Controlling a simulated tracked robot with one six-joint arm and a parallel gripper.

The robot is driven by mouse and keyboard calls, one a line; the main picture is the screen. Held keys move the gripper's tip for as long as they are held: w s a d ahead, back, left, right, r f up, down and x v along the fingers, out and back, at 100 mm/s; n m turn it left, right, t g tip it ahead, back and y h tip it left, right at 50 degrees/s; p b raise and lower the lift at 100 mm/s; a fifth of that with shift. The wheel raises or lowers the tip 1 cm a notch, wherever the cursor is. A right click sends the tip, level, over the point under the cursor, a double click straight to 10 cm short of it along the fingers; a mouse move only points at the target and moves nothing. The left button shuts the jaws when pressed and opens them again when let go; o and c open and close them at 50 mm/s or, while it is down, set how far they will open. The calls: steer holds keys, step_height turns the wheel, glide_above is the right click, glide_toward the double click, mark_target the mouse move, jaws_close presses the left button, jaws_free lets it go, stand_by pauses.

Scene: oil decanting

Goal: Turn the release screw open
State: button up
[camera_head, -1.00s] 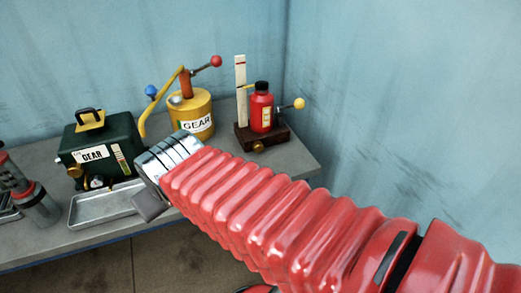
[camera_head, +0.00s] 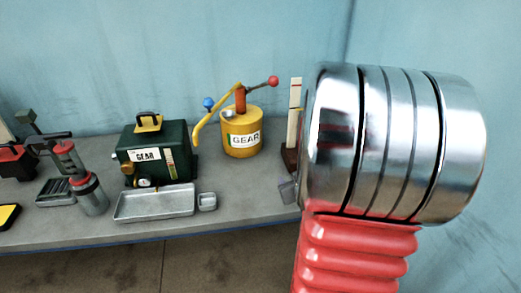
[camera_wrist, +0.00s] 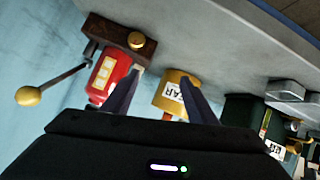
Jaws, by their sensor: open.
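A brass knob (camera_wrist: 136,41), which looks like the release screw, sits on the front face of a dark wooden base (camera_wrist: 105,38) in the wrist view. A red bottle-shaped body (camera_wrist: 108,82) stands on that base. My gripper (camera_wrist: 160,76) is open and empty, its two dark fingers apart below the knob in the picture. One finger overlaps the red body's edge in this view; I cannot tell the distance. In the head view my arm hides the knob and red body; only a white scale post (camera_head: 295,98) and a sliver of base (camera_head: 289,158) show.
A lever with a brass ball (camera_wrist: 28,95) juts out from the base. A yellow GEAR can (camera_head: 242,133) stands left of the post. A green GEAR box (camera_head: 157,152) and a metal tray (camera_head: 153,203) lie farther left. Walls stand behind and right.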

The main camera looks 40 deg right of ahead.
steer(key=shift+m+t+h, duration=0.5)
steer(key=shift+t, duration=0.3)
steer(key=s+d+f, duration=0.4)
steer(key=s+d, duration=0.1)
steer(key=shift+s+d+f, duration=0.1)
steer(key=shift+s+d, duration=0.05)
steer(key=shift+s, duration=0.05)
steer(key=shift+w, duration=0.1)
steer(key=x, duration=1.3)
steer(key=shift+w+d+f, duration=0.15)
steer(key=shift+c, duration=0.7)
steer(key=c, duration=0.9)
steer(key=shift+d, duration=0.1)
steer(key=shift+c, duration=0.2)
